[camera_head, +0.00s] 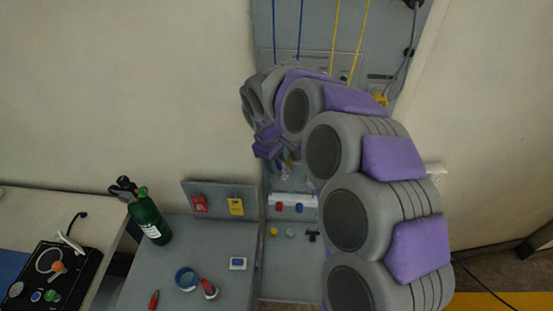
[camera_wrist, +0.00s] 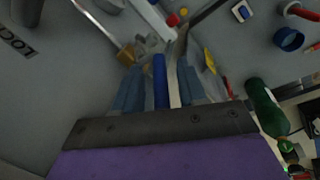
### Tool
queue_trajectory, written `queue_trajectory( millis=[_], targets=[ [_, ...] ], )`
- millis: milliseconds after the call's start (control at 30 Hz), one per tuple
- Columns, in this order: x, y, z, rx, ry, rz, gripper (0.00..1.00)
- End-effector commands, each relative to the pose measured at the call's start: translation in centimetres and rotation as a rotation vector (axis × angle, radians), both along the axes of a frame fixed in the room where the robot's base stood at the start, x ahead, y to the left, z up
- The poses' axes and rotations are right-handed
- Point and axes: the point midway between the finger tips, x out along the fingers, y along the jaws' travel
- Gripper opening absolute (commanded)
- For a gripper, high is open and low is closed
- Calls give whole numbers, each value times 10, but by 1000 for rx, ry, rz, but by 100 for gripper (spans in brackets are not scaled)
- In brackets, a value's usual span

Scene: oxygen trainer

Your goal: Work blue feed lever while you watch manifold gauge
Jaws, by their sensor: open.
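My gripper (camera_head: 287,166) is in front of the grey panel (camera_head: 290,180), and its jaws are partly hidden behind my arm in the head view. In the wrist view my gripper (camera_wrist: 159,70) is open, with a slim blue bar (camera_wrist: 160,80) between its fingers. The bar looks like the blue feed lever, but I cannot tell whether either finger touches it. A brass fitting (camera_wrist: 126,57) sits just beyond the left finger. I cannot make out the manifold gauge in either view; my arm covers much of the panel.
Blue lines (camera_head: 275,30) and yellow lines (camera_head: 333,40) run up the panel. At left, a green cylinder (camera_head: 150,219) stands on the grey bench (camera_head: 210,250), with a blue cup (camera_head: 187,279) and a small white device (camera_head: 238,263). Red and yellow tags (camera_head: 236,206) are on the backboard.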

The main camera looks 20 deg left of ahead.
Motion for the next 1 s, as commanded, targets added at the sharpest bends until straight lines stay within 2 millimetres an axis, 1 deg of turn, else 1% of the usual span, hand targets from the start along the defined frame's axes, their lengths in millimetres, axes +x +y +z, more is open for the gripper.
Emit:
queue_trajectory(
  millis=[33,67,467,1000],
  targets=[
    [0,0,0,0,0,0,41],
    [0,0,0,0,0,0,38],
    [-1,-6,2,4,1,0,0],
    [-1,-8,2,16,7,-1,0]
  ],
)
